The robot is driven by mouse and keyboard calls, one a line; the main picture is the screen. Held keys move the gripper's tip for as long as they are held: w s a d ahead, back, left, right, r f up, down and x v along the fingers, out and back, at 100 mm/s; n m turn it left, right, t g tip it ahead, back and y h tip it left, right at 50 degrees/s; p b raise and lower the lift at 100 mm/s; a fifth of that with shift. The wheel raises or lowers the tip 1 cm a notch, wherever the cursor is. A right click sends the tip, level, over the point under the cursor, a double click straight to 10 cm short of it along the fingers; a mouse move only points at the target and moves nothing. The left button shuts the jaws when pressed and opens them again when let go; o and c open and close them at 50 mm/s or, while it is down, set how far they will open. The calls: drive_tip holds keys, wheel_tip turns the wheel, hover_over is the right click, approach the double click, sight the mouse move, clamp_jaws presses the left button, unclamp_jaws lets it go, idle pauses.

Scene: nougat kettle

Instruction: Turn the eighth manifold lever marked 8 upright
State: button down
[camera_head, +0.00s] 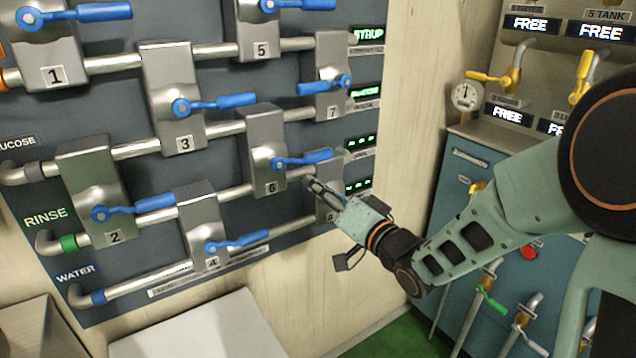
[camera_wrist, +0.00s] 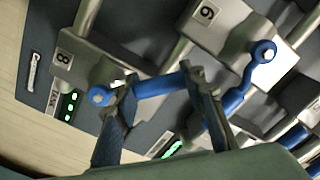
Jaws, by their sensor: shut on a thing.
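Manifold block 8 (camera_head: 326,211) is the lowest right block on the panel, mostly hidden behind my gripper (camera_head: 318,186) in the head view. In the wrist view the label 8 (camera_wrist: 62,58) sits on the block's end. The blue lever 8 (camera_wrist: 158,85) has its round pivot on this block. Its handle runs from the pivot to between the fingers of my gripper (camera_wrist: 165,85), which are shut on it. The handle points away from the label end, at a slant to the block; I cannot tell whether it is exactly upright. The head view hides this lever.
Block 6 (camera_head: 262,165) and its blue lever (camera_head: 305,159) stand close above left of my gripper; that lever points right. Lever 7 (camera_head: 326,84) points left. Lever 4 (camera_head: 238,243) lies sideways at lower left. A tank panel (camera_head: 470,170) stands at the right.

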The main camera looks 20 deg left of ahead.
drive_tip(key=r+m+p, duration=0.1)
drive_tip(key=w+d+r+m+p, duration=0.1)
drive_tip(key=p, duration=0.1)
drive_tip(key=shift+w+m, duration=0.15)
drive_tip(key=shift+m, duration=0.25)
drive_tip(key=m+p, duration=0.1)
drive_tip(key=p, duration=0.1)
drive_tip(key=w+d+m+p, duration=0.1)
drive_tip(key=shift+w+d+r+m+p, duration=0.1)
drive_tip(key=shift+r+m+p, duration=0.25)
drive_tip(key=shift+m+p, duration=0.05)
drive_tip(key=shift+w+d+r+m+p, duration=0.1)
drive_tip(key=shift+w+d+m+p, duration=0.4)
drive_tip(key=shift+m+p, duration=0.6)
drive_tip(key=shift+w+d+m+p, duration=0.3)
drive_tip(key=shift+w+m+p, duration=0.2)
drive_tip(key=shift+m+p, duration=0.35)
drive_tip(key=c, duration=1.2)
unclamp_jaws()
